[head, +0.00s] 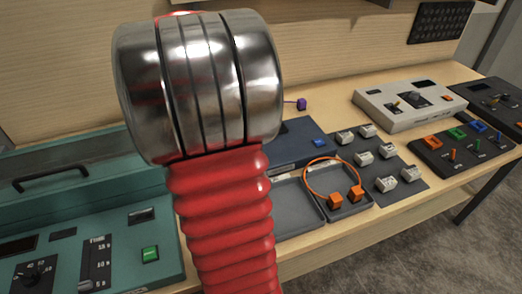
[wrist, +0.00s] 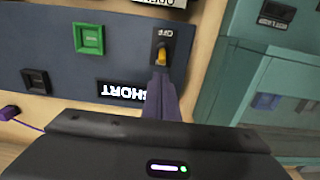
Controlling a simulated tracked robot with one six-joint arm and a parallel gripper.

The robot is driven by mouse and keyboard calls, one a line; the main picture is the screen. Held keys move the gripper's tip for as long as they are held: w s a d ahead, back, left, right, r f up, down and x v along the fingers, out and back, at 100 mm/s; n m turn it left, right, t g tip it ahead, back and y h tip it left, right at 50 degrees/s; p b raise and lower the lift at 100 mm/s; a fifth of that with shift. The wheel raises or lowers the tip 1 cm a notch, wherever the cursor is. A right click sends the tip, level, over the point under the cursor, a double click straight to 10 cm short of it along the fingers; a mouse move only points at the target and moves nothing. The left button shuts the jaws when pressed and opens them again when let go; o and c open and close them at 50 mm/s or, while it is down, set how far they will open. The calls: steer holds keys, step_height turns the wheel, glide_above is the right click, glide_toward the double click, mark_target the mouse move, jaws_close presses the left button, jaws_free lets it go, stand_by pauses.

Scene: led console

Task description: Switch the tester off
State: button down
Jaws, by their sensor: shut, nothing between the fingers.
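The tester is a dark blue panel (wrist: 60,55) that fills the left and middle of the wrist view, seen upside down. It has a yellow toggle switch (wrist: 161,54) on a black plate with a label that reads OFF. A lit display (wrist: 125,91) reads SHORT, and a green square button (wrist: 89,39) sits to the left. My gripper (wrist: 160,74) is shut and empty, its tip right at the toggle's near end; I cannot tell if they touch. In the head view the tester (head: 285,150) is partly hidden behind my red arm, and my gripper is hidden.
A teal console (wrist: 240,75) stands close on the right in the wrist view. In the head view, grey trays (head: 296,222) with an orange cable (head: 314,164) and several grey blocks lie nearby.

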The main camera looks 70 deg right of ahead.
steer(key=shift+f, duration=1.55)
steer(key=shift+s+a, duration=0.8)
steer(key=shift+a, duration=0.05)
stand_by(0.8)
step_height(320, 180, up, 7)
steer(key=shift+w+d, duration=0.3)
stand_by(1.0)
stand_by(0.6)
steer(key=s+a+r+n+t, duration=0.1)
steer(key=a+n+t, duration=0.4)
steer(key=a, duration=3)
steer(key=n, duration=0.4)
steer(key=shift+r+n+t, duration=0.15)
steer(key=shift+n+t, duration=0.15)
steer(key=shift+n, duration=0.1)
steer(key=shift+s, duration=0.1)
